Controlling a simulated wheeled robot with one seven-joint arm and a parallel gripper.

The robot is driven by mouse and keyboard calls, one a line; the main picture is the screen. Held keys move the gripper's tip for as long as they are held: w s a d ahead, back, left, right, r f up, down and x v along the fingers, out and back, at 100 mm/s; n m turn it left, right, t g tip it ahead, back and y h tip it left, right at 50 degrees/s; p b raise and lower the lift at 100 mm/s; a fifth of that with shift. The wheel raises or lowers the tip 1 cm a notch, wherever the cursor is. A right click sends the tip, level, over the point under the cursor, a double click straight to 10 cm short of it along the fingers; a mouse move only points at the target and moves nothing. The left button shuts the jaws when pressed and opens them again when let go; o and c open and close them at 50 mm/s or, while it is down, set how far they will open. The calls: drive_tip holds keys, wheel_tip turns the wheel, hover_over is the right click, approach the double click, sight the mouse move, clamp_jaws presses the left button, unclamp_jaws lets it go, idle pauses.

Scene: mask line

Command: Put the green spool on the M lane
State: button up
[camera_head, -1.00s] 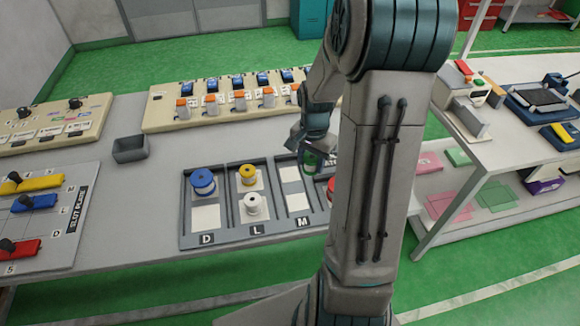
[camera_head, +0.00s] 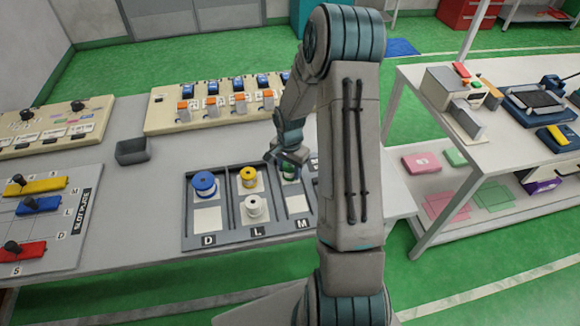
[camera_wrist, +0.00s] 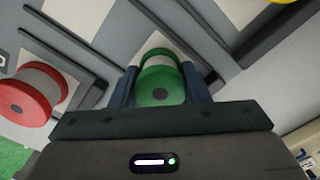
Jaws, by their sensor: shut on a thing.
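My gripper (camera_head: 286,157) is shut on the green spool (camera_head: 289,173), over the back part of the M lane (camera_head: 297,204) in the head view. In the wrist view the green spool (camera_wrist: 162,86) sits between the two fingers of my gripper (camera_wrist: 160,90). I cannot tell whether its base touches the lane. The M lane's front white square is bare. The M label (camera_head: 302,224) is at the lane's front edge.
In the L lane stand a yellow spool (camera_head: 248,177) and a white spool (camera_head: 256,208). A blue spool (camera_head: 204,184) stands in the D lane. A red spool (camera_wrist: 30,95) is beside my gripper in the wrist view. Raised dividers separate the lanes.

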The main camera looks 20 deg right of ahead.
drive_tip(key=shift+f, duration=0.1)
drive_tip(key=shift+f, duration=0.15)
drive_tip(key=o, duration=1)
